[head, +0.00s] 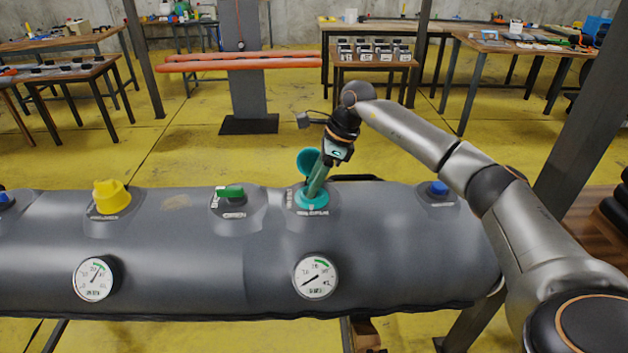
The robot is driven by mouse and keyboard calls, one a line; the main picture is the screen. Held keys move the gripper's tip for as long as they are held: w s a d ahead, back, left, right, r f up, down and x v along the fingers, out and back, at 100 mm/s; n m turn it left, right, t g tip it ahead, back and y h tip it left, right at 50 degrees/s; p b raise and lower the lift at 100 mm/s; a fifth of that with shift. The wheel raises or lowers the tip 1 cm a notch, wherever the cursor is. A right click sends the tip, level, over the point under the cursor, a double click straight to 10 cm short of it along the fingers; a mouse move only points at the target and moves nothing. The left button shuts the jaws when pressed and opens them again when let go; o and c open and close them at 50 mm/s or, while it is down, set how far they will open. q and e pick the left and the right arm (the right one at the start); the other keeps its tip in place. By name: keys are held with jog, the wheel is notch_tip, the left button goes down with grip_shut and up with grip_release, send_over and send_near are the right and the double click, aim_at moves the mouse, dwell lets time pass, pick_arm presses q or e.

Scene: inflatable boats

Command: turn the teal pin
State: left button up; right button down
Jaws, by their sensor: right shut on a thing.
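A grey inflatable tube (180,255) lies across the front of the view. On its top sits a teal valve (312,203) with a round teal cap (307,160) standing open behind it. My right gripper (320,178) reaches down from above into this valve and is shut, seemingly on the teal pin. The pin is mostly hidden by the fingers and valve rim, and its turn cannot be seen. My left gripper is not in view.
A yellow valve cap (111,196), a green handle (230,191) and a blue knob (438,187) also sit on the tube. Two round gauges, left (93,279) and right (315,277), face me. Behind are a post with an orange tube (240,62), and several workbenches.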

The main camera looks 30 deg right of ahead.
jog(key=shift+r+n, duration=0.1)
jog(key=shift+n, duration=0.3)
jog(key=shift+c, duration=2.1)
grip_release()
jog(key=v, duration=1.2)
jog(key=shift+d+r+b, duration=0.15)
jog(key=shift+r+b, duration=0.1)
jog(key=shift+b, duration=0.1)
jog(key=shift+f, duration=0.1)
